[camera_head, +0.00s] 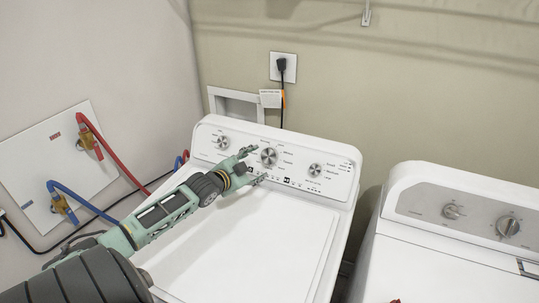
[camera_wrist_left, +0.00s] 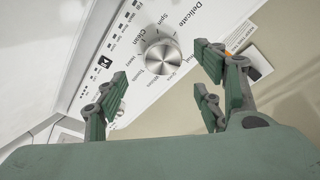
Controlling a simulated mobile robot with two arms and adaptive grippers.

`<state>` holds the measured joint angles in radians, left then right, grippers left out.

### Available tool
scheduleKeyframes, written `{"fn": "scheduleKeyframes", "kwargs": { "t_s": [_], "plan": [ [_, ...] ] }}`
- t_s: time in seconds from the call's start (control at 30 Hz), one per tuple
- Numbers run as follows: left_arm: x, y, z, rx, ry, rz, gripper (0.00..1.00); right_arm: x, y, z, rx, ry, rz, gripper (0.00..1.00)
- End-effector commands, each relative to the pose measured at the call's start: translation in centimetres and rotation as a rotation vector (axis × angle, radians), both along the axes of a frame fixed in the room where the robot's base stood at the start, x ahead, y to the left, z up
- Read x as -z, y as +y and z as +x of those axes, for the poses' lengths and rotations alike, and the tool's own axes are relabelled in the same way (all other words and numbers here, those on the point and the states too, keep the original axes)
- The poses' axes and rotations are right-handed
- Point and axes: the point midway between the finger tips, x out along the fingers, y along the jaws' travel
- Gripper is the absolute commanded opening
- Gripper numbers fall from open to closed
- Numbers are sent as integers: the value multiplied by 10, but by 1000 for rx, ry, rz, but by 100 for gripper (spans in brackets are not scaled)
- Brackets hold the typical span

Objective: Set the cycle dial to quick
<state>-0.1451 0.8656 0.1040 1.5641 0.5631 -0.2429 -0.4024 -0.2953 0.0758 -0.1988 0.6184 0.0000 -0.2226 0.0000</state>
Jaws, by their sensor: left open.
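The cycle dial (camera_head: 269,157) is the large silver knob in the middle of the left washer's white control panel. In the left wrist view the dial (camera_wrist_left: 160,57) shows printed labels around it, "Spin", "Clean" and "Delicate" among them. I cannot make out the word "quick" or read the dial's setting. My left gripper (camera_head: 254,166) is open just in front of the panel, to the left of the dial. In the left wrist view its fingers stand on both sides of the dial, with no contact visible.
A smaller knob (camera_head: 222,142) sits left of the dial and another (camera_head: 315,170) sits right. The washer's flat lid (camera_head: 250,240) is bare. A second machine (camera_head: 450,240) stands at right. Red and blue hoses (camera_head: 112,157) run along the left wall.

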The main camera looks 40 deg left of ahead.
Motion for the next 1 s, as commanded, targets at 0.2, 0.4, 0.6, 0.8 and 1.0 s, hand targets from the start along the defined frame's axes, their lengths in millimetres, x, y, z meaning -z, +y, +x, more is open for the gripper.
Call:
{"fn": "scheduleKeyframes", "kwargs": {
  "t_s": [0.2, 0.4, 0.6, 0.8, 1.0],
  "plan": [
    [5, 4, 25, -1, -2, 0, 62, -3, -7, -20, -2, 28, -8, 71],
    [13, 8, 49, -2, -3, 1, 62, -5, -7, -10, -2, 11, -9, 71],
    [19, 10, 64, 0, -1, 0, 62, -6, -5, 9, -3, -18, -5, 71],
    [21, 11, 68, 0, 0, 1, 62, -5, -4, 6, -3, -13, -4, 71],
    [21, 11, 68, 0, 0, 1, 62, -4, -1, -5, -2, 4, -1, 71]
  ]
}}
